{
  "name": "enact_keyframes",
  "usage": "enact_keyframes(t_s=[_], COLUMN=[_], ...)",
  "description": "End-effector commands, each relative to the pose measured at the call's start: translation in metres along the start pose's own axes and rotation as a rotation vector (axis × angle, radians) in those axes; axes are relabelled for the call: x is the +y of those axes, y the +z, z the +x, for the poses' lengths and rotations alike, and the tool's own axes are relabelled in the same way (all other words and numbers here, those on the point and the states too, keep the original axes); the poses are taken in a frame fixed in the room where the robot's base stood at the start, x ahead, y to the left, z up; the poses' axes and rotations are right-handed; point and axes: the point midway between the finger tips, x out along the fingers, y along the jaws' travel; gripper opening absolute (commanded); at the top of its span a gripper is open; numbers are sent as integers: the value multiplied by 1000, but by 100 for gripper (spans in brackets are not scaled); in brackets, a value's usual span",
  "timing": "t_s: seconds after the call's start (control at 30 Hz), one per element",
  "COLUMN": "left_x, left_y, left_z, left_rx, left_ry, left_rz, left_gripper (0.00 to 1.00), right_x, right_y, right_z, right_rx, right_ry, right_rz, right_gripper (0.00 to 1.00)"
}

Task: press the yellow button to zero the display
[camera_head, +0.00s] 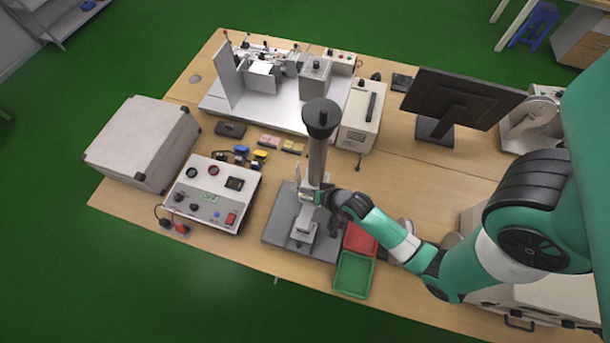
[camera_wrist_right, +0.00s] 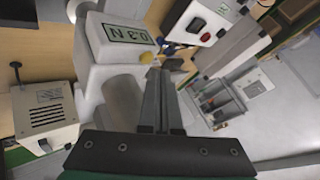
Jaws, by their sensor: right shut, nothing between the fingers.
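The force gauge (camera_wrist_right: 103,52) is a white block whose display (camera_wrist_right: 128,33) reads 0.3 N in the right wrist view. The yellow button (camera_wrist_right: 147,57) shows as a small round spot below the display, just beyond my fingertips. My right gripper (camera_wrist_right: 160,72) is shut and empty, its fingertips close to the button. I cannot tell whether they touch it. In the head view my right gripper (camera_head: 322,197) is at the grey test stand (camera_head: 317,160), coming in from the right, and partly hides the gauge. My left gripper is not in view.
A control box (camera_head: 212,194) with knobs and a red switch stands left of the stand. A green tray (camera_head: 354,274) and a red tray (camera_head: 360,239) lie at its lower right. A monitor (camera_head: 460,100) stands at the back right. The front left table edge is mostly clear.

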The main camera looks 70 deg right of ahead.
Motion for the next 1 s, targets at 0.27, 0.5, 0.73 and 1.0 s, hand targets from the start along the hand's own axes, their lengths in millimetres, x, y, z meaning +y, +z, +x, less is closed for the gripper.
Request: enact_keyframes(t_s=[0.27,0.5,0.73,1.0], left_x=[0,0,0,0], left_y=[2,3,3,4], left_z=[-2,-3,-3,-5], left_rx=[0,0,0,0], left_ry=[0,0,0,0], left_rz=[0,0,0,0], left_gripper=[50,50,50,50], right_x=[3,4,4,6], right_y=[3,4,4,6], right_z=[4,6,6,8], right_rx=[-1,0,0,0], right_ry=[0,0,0,0], right_rz=[0,0,0,0], right_gripper=[0,0,0,0])
